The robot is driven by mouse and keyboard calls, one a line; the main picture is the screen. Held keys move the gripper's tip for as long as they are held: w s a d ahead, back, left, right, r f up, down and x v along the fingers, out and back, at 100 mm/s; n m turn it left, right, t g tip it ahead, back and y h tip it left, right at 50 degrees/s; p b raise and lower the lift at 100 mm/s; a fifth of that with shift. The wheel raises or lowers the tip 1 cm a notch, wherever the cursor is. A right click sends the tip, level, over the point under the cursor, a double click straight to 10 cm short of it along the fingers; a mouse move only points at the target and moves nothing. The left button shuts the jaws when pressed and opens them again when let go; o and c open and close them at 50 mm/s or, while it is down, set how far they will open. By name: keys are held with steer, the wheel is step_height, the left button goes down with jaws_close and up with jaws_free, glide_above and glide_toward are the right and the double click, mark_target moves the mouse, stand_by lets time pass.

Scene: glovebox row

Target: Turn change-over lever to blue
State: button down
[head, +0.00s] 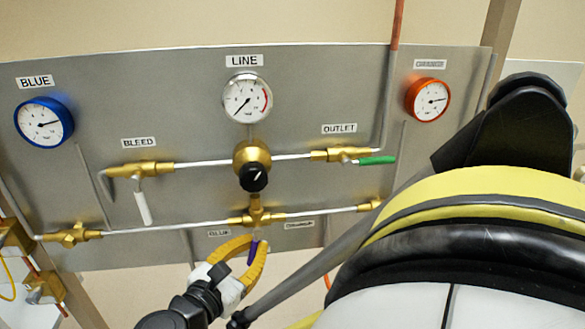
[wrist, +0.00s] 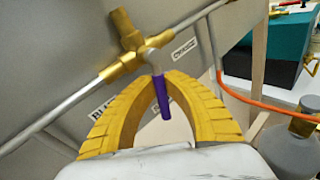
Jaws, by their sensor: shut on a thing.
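The change-over lever, with a purple sleeve (head: 253,253), hangs below the brass change-over valve (head: 256,213) at the panel's lower middle. It points roughly straight down, between the small BLUE label (head: 219,233) on its left and the orange-side label (head: 299,224) on its right. My gripper (head: 254,247) has its yellow fingers closed around the lever from below. In the wrist view the purple lever (wrist: 162,97) lies between the two fingertips (wrist: 162,82), with its lower end showing between the fingers.
The panel carries a blue gauge (head: 44,122), a line gauge (head: 247,97), an orange gauge (head: 428,99), a white bleed handle (head: 142,206) and a green outlet handle (head: 377,161). My arm covers the lower right. An orange hose (wrist: 258,102) runs right in the wrist view.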

steer(key=shift+s+a+r+m+g+y+p, duration=0.1)
steer(key=shift+a+r+m+g+y+p, duration=0.1)
steer(key=shift+a+m+g+y+p, duration=0.3)
steer(key=shift+s+a+r+m+g+y+p, duration=0.15)
steer(key=shift+m+g+y+p, duration=0.3)
steer(key=shift+m+p, duration=0.45)
steer(key=c, duration=1.4)
jaws_free()
steer(key=shift+c, duration=0.2)
